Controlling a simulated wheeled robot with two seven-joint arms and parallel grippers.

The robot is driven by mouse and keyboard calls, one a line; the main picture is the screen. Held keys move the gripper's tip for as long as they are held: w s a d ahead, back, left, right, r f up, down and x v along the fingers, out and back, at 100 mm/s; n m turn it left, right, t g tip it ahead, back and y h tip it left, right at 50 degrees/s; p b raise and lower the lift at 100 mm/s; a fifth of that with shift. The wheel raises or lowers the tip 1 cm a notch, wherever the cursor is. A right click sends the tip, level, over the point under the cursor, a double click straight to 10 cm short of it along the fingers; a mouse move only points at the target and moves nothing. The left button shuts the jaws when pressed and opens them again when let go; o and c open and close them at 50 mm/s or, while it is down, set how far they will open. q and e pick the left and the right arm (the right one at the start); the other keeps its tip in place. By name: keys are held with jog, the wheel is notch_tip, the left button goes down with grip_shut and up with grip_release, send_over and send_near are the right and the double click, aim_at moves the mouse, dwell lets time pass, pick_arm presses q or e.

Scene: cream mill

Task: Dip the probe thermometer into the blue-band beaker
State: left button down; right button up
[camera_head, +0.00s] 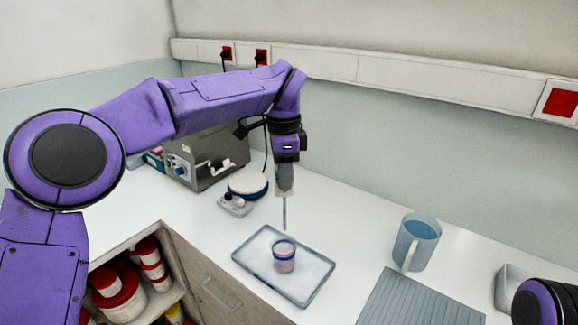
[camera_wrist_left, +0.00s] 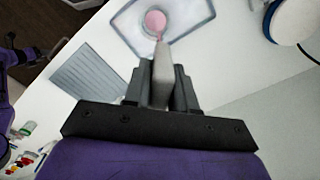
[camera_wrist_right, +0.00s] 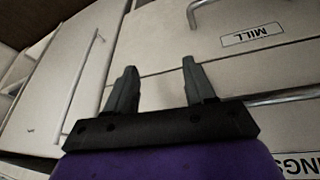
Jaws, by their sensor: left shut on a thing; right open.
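My left gripper (camera_head: 286,163) is shut on the probe thermometer (camera_head: 285,182), which has a pale body and a thin grey probe pointing straight down. The blue-band beaker (camera_head: 284,262) is a small clear cup with pinkish contents, standing upright on a shallow tray (camera_head: 247,268). In the head view the probe tip appears just above the beaker's rim, apart from it. The left wrist view shows the thermometer (camera_wrist_left: 162,75) between the fingers, with the beaker's pink contents (camera_wrist_left: 155,22) beyond it. My right gripper (camera_wrist_right: 161,72) is open and empty, facing cabinet fronts.
A blue jug (camera_head: 418,243) and a ridged grey mat (camera_head: 415,302) are right of the tray. A round white-topped device (camera_head: 248,183) and a grey machine (camera_head: 212,158) stand behind it. An open shelf with red-and-white tubs (camera_head: 120,295) is at lower left.

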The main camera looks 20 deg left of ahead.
aim_at(284, 198)
pick_arm(q)
jog(key=f+b, duration=0.2)
jog(key=f, duration=0.1)
jog(key=s+f+b, duration=0.1)
jog(key=f, duration=0.1)
jog(key=shift+d+b, duration=0.1)
jog(key=shift+b, duration=0.3)
jog(key=shift+s+f+b, duration=0.15)
jog(key=shift+f+b, duration=1.35)
jog(key=shift+b, duration=0.1)
jog(key=shift+s+f+b, duration=0.15)
jog(key=shift+f+b, duration=1.3)
jog(key=shift+b, duration=0.15)
pick_arm(e)
notch_tip(284, 198, down, 10)
jog(key=s, duration=0.1)
jog(key=shift+s, duration=0.25)
jog(key=shift+f, duration=0.1)
pick_arm(q)
jog(key=shift+b, duration=0.3)
pick_arm(e)
jog(key=shift+f, duration=0.2)
